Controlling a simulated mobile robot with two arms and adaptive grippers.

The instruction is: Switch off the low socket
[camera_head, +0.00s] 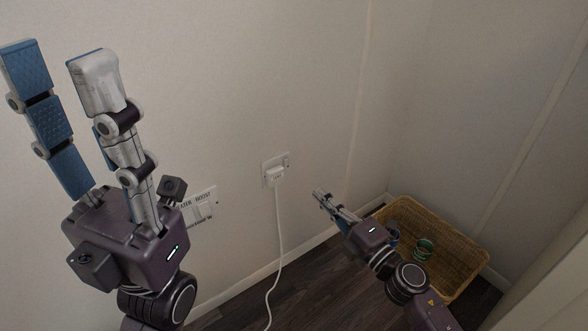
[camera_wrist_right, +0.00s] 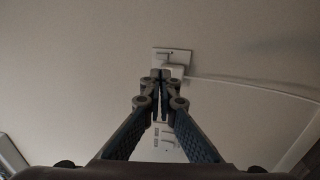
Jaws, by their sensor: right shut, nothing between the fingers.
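The low socket (camera_head: 276,168) is a white wall plate with a white plug (camera_head: 277,177) in it and a white cable hanging down. In the right wrist view the socket (camera_wrist_right: 172,55) is straight beyond my fingertips, partly hidden by them. My right gripper (camera_head: 319,194) is shut and empty, to the right of and below the socket in the head view, and appears apart from it. It also shows in the right wrist view (camera_wrist_right: 161,74). My left gripper (camera_head: 57,62) is open and empty, raised at the left. The socket's switch is too small to read.
A wicker basket (camera_head: 462,248) with a few small items stands on the dark floor at the right, beside my right arm. The cable (camera_head: 280,240) runs down to the floor.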

